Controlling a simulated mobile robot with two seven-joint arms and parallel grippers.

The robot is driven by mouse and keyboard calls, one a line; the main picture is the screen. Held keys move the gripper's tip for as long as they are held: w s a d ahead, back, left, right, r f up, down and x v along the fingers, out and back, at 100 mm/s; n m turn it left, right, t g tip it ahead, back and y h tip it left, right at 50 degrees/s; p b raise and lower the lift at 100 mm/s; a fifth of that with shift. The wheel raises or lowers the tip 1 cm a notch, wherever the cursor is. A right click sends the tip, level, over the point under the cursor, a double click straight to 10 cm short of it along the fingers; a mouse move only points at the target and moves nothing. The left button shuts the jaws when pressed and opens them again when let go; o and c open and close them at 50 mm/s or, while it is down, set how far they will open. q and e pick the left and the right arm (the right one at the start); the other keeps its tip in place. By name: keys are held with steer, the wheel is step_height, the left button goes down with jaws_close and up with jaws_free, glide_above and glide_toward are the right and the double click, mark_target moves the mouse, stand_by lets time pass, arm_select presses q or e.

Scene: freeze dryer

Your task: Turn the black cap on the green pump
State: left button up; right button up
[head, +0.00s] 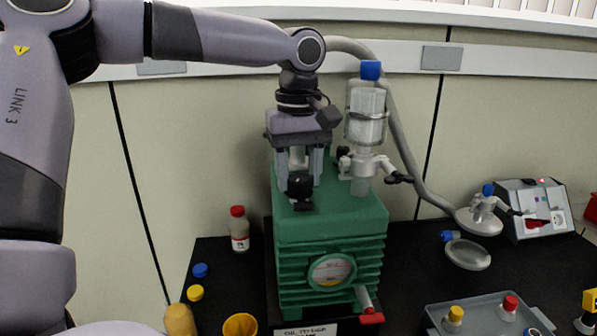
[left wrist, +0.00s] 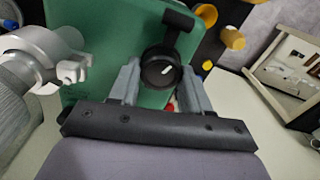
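The green pump (head: 330,222) stands on the black bench, with a round gauge on its front. Its black cap (head: 300,185) is at the top front left, and it also shows in the left wrist view (left wrist: 160,69) with a white mark on it. My left gripper (head: 301,168) points down over the pump's top. Its two fingers are spread, one on each side of the cap; the left wrist view shows the fingertips (left wrist: 160,82) flanking it. I cannot tell whether they touch the cap. My right gripper is not in view.
A glass trap with a blue lid (head: 370,71) and metal fittings stands just right of my left gripper. A grey hose (head: 408,150) runs behind it. A red-capped bottle (head: 239,230), loose caps and a grey tray (head: 482,322) are on the bench.

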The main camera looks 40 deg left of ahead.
mark_target(298, 178)
arm_select(q)
steer(key=o, duration=0.3)
steer(key=shift+r, duration=3.65)
